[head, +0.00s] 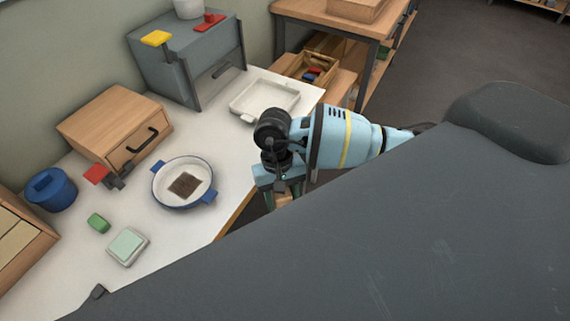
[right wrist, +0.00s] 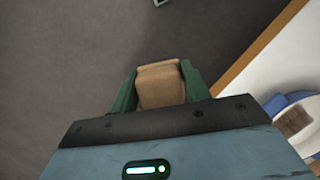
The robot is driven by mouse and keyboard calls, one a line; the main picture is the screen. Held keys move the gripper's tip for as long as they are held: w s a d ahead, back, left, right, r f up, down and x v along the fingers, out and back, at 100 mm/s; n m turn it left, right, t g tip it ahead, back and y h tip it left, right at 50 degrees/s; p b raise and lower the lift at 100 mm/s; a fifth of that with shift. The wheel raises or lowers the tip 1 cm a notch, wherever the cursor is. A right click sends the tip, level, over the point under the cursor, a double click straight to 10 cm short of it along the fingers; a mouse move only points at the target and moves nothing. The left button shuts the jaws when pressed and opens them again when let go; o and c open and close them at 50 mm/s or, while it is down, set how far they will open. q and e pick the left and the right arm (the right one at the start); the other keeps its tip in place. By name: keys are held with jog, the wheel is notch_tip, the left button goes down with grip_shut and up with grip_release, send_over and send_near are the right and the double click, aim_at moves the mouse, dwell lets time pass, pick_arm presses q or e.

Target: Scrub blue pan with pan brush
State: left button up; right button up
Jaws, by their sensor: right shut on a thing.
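The blue pan (head: 170,198) stands on the white table in the head view, with a pale inside, blue handles and a dark brown patch (head: 185,184) on its bottom. Part of the pan (right wrist: 274,104) shows at the right edge of the right wrist view. My right gripper (right wrist: 158,90) is shut on a tan wooden block, which looks like the pan brush (right wrist: 160,86); no bristles are visible. In the head view this gripper (head: 283,197) is off the table's front edge, right of the pan and apart from it. My left gripper is not in view.
A white tray (head: 239,108) lies behind the pan. A wooden drawer box (head: 95,118), a blue pot (head: 62,199), a green block (head: 98,223) and a pale green square item (head: 128,245) stand around the pan. A grey cabinet (head: 160,78) is at the back.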

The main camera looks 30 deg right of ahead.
jog(key=w+a+r+m+t, duration=0.2)
jog(key=w+a+r+m, duration=0.1)
jog(key=w+a+m, duration=0.6)
jog(key=w+a+r+m+t+y, duration=0.1)
jog(key=w+a+r+m+t, duration=0.2)
jog(key=w+a+m, duration=0.7)
jog(key=shift+w+r+m+y, duration=0.3)
jog(key=shift+w+m, duration=0.45)
jog(key=shift+m, duration=2.05)
jog(key=shift+f, duration=0.1)
send_over(189, 187)
jog(key=shift+s+d+f+x, duration=0.1)
jog(key=shift+s+d+x, duration=0.15)
jog(key=shift+x, duration=1.05)
jog(key=shift+s+d+f+x, duration=0.1)
jog(key=shift+d+x, duration=0.15)
jog(key=shift+x, duration=1)
jog(key=shift+s+d+f+x, duration=0.1)
jog(key=shift+s+d+x, duration=0.15)
jog(key=shift+x, duration=1.05)
